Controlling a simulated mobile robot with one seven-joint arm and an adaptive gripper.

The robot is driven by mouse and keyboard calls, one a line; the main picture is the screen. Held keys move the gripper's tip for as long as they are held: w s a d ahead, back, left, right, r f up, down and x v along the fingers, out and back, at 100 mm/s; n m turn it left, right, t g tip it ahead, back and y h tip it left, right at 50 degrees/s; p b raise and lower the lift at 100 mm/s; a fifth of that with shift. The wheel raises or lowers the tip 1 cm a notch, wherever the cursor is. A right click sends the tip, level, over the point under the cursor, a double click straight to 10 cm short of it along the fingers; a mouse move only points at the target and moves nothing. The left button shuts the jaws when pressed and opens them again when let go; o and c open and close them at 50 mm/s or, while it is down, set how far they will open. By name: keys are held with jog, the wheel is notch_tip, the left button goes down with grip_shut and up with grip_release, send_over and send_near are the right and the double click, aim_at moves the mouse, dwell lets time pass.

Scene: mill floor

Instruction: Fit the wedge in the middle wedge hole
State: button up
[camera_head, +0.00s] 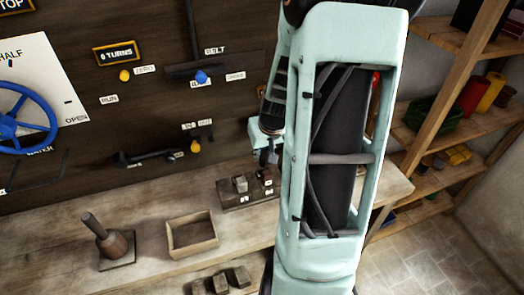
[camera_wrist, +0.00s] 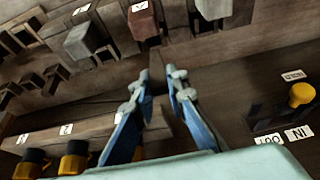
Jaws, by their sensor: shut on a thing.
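My gripper (camera_wrist: 161,78) is shut on a dark brown piece, apparently the wedge (camera_wrist: 159,84), which shows as a narrow dark strip between the fingertips in the wrist view. In the head view my gripper (camera_head: 264,158) is low over the bench, partly hidden by my arm, just above the right end of a dark wooden block (camera_head: 236,203). A grey wedge-like piece (camera_head: 240,184) stands up from that block. The wrist view shows a grey piece (camera_wrist: 84,43) and a reddish-brown piece (camera_wrist: 145,21) near labels. I cannot tell which hole is the middle one, nor whether the held piece touches the block.
An open wooden box (camera_head: 192,235) and a mallet-like tool (camera_head: 107,240) stand on the bench left of the block. Several dark blocks (camera_head: 222,281) lie at the front. The wall panel behind carries levers and a yellow knob (camera_head: 194,147). Wooden shelves (camera_head: 455,125) stand right.

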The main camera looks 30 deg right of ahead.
aim_at(263, 164)
jog(key=shift+f+b, duration=2.1)
jog(key=shift+f, duration=0.85)
jog(key=o, duration=0.8)
jog(key=shift+o, duration=0.2)
jog(key=v, duration=1.2)
